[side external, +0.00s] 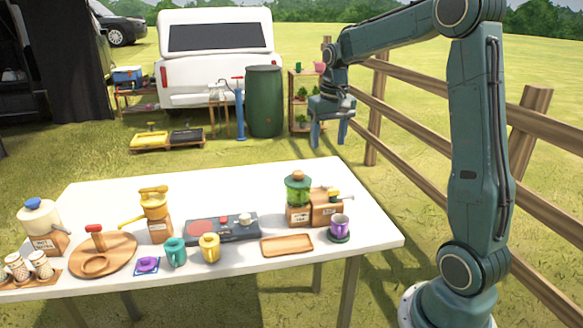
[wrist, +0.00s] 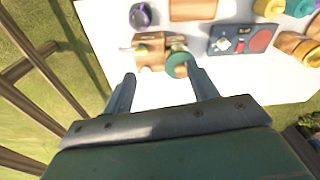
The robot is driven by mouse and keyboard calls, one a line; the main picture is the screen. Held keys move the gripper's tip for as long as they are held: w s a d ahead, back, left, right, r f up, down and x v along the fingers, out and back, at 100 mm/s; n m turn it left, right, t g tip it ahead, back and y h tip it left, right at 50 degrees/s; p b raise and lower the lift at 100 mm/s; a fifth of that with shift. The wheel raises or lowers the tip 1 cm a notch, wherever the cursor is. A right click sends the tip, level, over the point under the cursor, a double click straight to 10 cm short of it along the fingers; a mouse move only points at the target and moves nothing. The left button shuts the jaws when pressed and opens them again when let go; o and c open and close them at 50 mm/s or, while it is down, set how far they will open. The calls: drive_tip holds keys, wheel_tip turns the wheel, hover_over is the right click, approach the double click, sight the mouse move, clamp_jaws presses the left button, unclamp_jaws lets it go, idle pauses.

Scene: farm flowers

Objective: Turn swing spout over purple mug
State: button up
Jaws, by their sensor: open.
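The purple mug (side external: 339,225) stands upright on a dark green coaster near the table's right front edge; it also shows at the top of the wrist view (wrist: 140,15). Behind it is a wooden box (side external: 326,208), with a small swing spout (side external: 334,195) on top. In the wrist view the spout (wrist: 128,49) juts left from the box (wrist: 152,50) and is not over the mug. My gripper (side external: 332,138) is open and empty, raised high beyond the table's back right. In the wrist view its two fingers (wrist: 161,76) are apart, with the box in the background.
A green-topped jar grinder (side external: 298,195) stands against the box's left side. A wooden tray (side external: 287,245) lies left of the mug. A dark stove panel (side external: 222,229), yellow mug (side external: 209,248) and teal mug (side external: 176,252) are further left. The table's back right is clear.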

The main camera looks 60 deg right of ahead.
drive_tip(key=m+g, duration=0.1)
drive_tip(key=m, duration=0.1)
hover_over(334, 189)
wheel_tip(334, 189, down, 5)
drive_tip(key=shift+a+f+y, duration=0.1)
drive_tip(key=shift+f+y, duration=0.1)
drive_tip(key=shift+y, duration=0.1)
drive_tip(key=shift+f, duration=0.1)
drive_tip(key=shift+f, duration=6.8)
clamp_jaws()
